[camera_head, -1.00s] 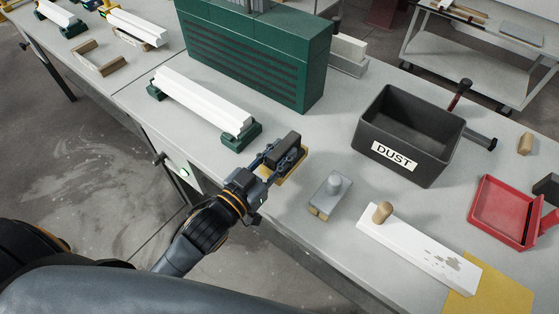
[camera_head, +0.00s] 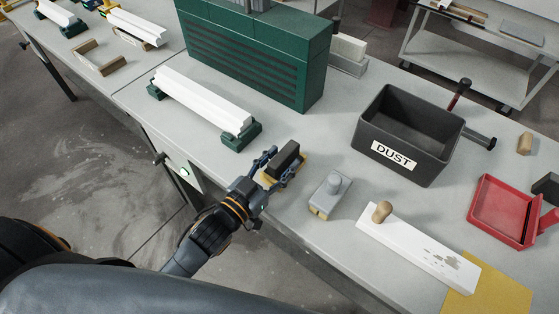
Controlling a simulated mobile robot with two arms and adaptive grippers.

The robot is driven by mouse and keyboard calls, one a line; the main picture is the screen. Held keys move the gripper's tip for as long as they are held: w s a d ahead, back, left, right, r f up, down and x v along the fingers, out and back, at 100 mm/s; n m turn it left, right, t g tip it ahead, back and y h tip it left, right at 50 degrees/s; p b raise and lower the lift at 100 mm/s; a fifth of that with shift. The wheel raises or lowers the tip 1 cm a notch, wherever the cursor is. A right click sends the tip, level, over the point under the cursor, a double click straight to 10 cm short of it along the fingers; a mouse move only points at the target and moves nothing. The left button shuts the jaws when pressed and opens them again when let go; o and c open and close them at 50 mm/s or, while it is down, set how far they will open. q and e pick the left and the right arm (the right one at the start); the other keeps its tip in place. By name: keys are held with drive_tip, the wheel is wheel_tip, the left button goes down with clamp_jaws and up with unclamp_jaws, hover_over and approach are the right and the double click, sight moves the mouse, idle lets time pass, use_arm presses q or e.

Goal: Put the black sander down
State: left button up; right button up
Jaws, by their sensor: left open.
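The black sander (camera_head: 287,156) sits on the grey bench on a yellowish base, near the front edge. My left gripper (camera_head: 280,166) is open, with its fingers spread on either side of the sander. Whether a finger still touches it, I cannot tell. The gripper covers part of the sander's base. My right gripper is not in view.
A grey block with a knob (camera_head: 329,195) stands close to the right of the sander. A white moulding on green supports (camera_head: 205,102) lies behind left. A dark DUST bin (camera_head: 408,135), a white board with a wooden knob (camera_head: 420,246) and a red dustpan (camera_head: 505,211) are further right.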

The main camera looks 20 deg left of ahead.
use_arm(q)
drive_tip(key=shift+r, duration=0.1)
drive_tip(key=shift+s, duration=0.1)
drive_tip(key=b+v, duration=0.2)
drive_tip(key=v, duration=0.9)
drive_tip(key=shift+s+a, duration=0.15)
drive_tip(key=shift+s, duration=0.2)
drive_tip(key=shift+r, duration=0.1)
drive_tip(key=shift+s, duration=0.1)
